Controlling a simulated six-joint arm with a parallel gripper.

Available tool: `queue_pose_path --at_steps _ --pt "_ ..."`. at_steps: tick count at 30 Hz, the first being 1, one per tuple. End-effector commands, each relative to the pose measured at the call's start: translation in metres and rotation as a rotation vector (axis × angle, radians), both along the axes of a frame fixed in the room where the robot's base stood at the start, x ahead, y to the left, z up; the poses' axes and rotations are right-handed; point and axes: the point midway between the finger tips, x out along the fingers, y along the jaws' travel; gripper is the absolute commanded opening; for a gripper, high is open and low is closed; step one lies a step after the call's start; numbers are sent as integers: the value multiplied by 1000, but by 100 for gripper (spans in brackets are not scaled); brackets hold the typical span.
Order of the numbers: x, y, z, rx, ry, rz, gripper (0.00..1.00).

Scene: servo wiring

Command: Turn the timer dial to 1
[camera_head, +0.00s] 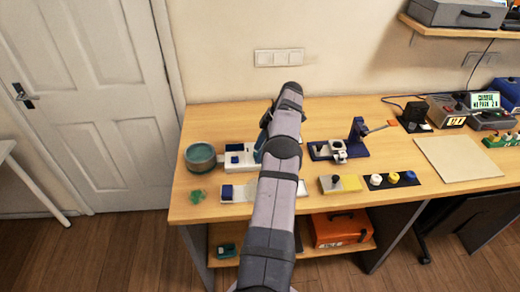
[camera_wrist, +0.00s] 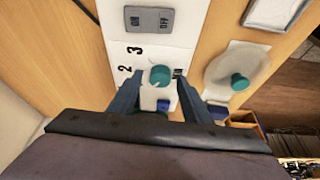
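The timer dial, a round teal knob (camera_wrist: 160,76), sits on a white panel (camera_wrist: 168,49) in the wrist view. The numerals 2 and 3 show sideways on the panel, left and upper left of the knob; I cannot see a 1. My gripper (camera_wrist: 159,77) is open, with one finger on each side of the knob. I cannot tell whether the fingers touch it. The knob's pointer direction is too small to tell. In the head view my arm covers the dial, and part of a white panel (camera_head: 240,167) shows left of it.
A grey ON/OFF switch (camera_wrist: 149,19) is above the dial, a blue block (camera_wrist: 163,105) below it. Another teal knob (camera_wrist: 239,82) is to the right. In the head view, a teal bowl (camera_head: 200,158) stands left, a blue fixture (camera_head: 355,140) right. A beige mat (camera_head: 458,158) lies clear.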

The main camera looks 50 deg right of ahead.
Motion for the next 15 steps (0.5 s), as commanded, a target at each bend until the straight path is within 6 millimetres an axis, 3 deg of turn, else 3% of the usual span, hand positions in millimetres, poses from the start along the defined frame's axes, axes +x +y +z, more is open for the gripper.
queue_pose_path --at_steps 8,15 --pt "0 -1 1 0 -1 0 44" --pt "-4 -5 14 -1 -3 -1 44"
